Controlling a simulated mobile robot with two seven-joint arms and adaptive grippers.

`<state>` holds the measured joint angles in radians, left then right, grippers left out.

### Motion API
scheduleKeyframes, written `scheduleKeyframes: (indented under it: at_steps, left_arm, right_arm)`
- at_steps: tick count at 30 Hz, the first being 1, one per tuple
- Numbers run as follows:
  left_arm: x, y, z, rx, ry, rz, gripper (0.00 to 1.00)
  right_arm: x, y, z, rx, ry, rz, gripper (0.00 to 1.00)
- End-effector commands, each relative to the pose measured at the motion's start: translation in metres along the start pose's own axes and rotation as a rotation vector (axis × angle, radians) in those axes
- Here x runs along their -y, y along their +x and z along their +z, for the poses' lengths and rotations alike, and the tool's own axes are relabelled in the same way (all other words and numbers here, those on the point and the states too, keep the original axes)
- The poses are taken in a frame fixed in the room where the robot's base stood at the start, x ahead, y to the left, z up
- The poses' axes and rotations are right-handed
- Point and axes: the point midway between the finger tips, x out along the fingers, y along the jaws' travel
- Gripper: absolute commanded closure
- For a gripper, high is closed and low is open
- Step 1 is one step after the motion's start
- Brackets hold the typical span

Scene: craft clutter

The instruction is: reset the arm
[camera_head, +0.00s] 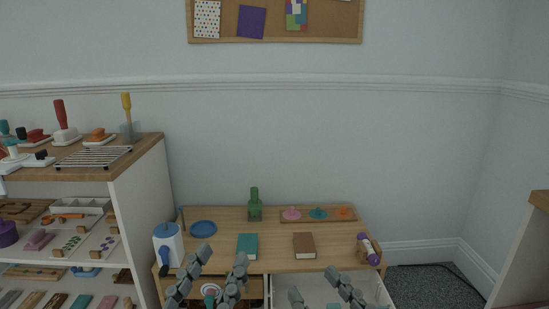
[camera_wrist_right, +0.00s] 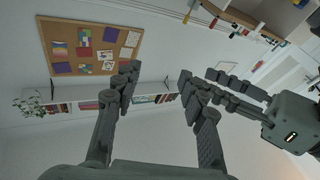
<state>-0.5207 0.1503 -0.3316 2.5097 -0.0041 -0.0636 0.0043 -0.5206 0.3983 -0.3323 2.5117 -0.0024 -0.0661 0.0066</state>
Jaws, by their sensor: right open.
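My left gripper (camera_head: 223,254) is at the lower middle of the head view, in front of the low table's near edge. Its two grey fingers stand apart with nothing between them. My right gripper (camera_head: 313,282) is to the right of it, over the open white drawer area, its fingers also apart and empty. The right wrist view shows the right gripper (camera_wrist_right: 160,72) from behind, fingers spread, with only wall and shelf beyond. Grey fingers of my other gripper show at the right of that view.
A low wooden table (camera_head: 270,226) holds a teal book (camera_head: 247,246), a brown book (camera_head: 304,245), a blue plate (camera_head: 203,228), a green bottle (camera_head: 254,205) and a white-and-blue jug (camera_head: 168,245). An open white drawer (camera_head: 369,290) juts out in front. A cluttered shelf (camera_head: 140,215) stands left.

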Motion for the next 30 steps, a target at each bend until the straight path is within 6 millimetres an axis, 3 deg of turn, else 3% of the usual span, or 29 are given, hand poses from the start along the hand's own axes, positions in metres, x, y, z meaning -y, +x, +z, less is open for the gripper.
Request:
scheduleKeyframes:
  at_steps: [10, 17, 23, 26, 30]
  left_arm:
    - [0.001, 0.001, 0.002, 0.011, 0.002, -0.001, 0.6]
    - [0.026, -0.004, 0.079, 0.317, 0.046, -0.041, 0.6]
    - [0.059, -0.037, 0.154, 0.644, 0.079, -0.098, 0.6]
    - [0.085, -0.075, 0.195, 0.871, 0.094, -0.146, 0.6]
    - [0.123, -0.153, 0.241, 1.224, 0.099, -0.233, 0.6]
  right_arm:
    - [-0.028, 0.018, -0.024, -0.075, 0.157, 0.193, 0.58]
    - [-0.039, 0.015, 0.058, 0.241, 0.13, 0.198, 0.58]
    - [-0.055, -0.016, 0.139, 0.573, 0.124, 0.227, 0.58]
    - [-0.067, -0.053, 0.186, 0.805, 0.127, 0.253, 0.58]
    - [-0.084, -0.132, 0.242, 1.165, 0.148, 0.3, 0.58]
